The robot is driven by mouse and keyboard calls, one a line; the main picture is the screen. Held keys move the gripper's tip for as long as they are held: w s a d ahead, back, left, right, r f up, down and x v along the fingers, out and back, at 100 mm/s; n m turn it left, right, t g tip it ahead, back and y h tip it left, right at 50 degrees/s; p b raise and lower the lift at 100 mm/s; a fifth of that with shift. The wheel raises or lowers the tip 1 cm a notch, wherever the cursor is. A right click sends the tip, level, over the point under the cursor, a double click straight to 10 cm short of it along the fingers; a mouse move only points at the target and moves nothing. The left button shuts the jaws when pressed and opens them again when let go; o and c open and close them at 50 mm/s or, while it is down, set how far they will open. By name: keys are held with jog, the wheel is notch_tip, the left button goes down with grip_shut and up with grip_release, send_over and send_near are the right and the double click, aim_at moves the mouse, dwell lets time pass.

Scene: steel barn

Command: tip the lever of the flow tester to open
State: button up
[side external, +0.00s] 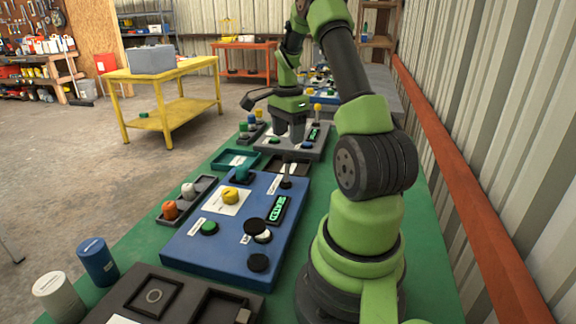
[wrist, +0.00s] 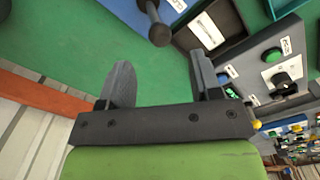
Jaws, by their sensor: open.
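No label naming the flow tester is legible, so I cannot tell which panel it is. The blue panel (side external: 245,262) carries a lit green display (side external: 278,208) and a dark lever (side external: 287,181) standing near its far right corner. That lever also shows at the top of the wrist view (wrist: 159,34), ahead of my fingers and apart from them. The grey panel (side external: 262,144) behind has a lit display and a yellow-knobbed lever (side external: 316,108). My gripper (side external: 296,136) is open and empty, pointing down near the grey panel; in the wrist view (wrist: 162,82) green tabletop shows between its fingers.
A dark tray (wrist: 190,40) lies between the two panels, with a teal tray (side external: 222,163) left of it. A grey box with orange and white knobs (side external: 170,210) flanks the blue panel. A corrugated wall (side external: 490,110) with an orange rail runs along the right.

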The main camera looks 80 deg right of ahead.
aim_at(287, 156)
notch_tip(287, 156, down, 9)
jog(key=shift+f, duration=0.2)
dwell(0.3)
grip_shut()
jog(key=shift+a+r+h, duration=0.15)
jog(key=shift+a+h, duration=0.15)
jog(key=shift+h, duration=0.4)
grip_release()
